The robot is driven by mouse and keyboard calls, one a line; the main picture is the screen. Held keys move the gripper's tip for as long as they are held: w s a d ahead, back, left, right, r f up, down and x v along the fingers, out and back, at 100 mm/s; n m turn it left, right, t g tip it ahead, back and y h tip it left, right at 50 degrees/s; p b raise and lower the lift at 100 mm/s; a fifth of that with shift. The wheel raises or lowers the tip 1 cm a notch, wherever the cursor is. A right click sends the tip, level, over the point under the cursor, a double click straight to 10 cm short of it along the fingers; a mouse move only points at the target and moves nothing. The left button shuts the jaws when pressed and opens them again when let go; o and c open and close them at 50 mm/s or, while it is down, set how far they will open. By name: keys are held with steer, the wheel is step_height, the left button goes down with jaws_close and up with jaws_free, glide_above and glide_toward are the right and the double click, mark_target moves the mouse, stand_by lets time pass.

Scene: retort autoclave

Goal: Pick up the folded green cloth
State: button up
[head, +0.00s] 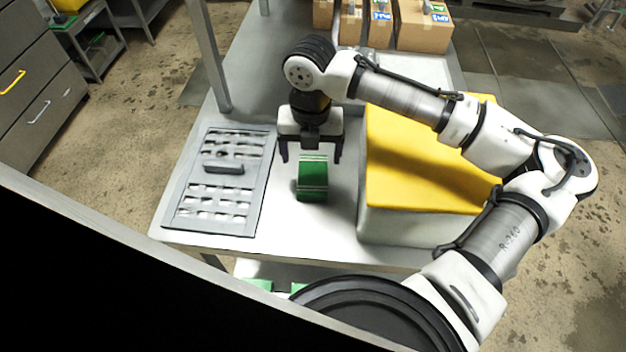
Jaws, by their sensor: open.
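The folded green cloth (312,183) lies on the white table top, between a grey tray and a yellow-topped box. It is green with pale stripes near one end. My gripper (311,158) points down at the far end of the cloth, its two black fingers apart, one toward each side. Nothing shows between the fingers except perhaps the cloth's far edge. I cannot tell how high the fingertips are above the table or whether they touch the cloth.
The grey tray (253,204) with slotted panels lies left of the cloth. The large yellow-topped white box (425,160) stands close on the right, under my arm. Cardboard boxes (424,28) stand at the table's far end. A metal post (207,55) rises at the left edge.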

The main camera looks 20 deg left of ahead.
steer(key=shift+s+d+f+b, duration=0.1)
steer(key=shift+d+f+b, duration=0.05)
steer(key=shift+f+b, duration=1.2)
steer(key=shift+s+d+f+b, duration=0.1)
steer(key=shift+d+f+b, duration=0.05)
steer(key=shift+f+b, duration=1.15)
steer(key=c, duration=1.1)
steer(key=shift+r, duration=0.15)
step_height(320, 180, up, 20)
steer(key=shift+f+b, duration=0.1)
steer(key=shift+b, duration=0.4)
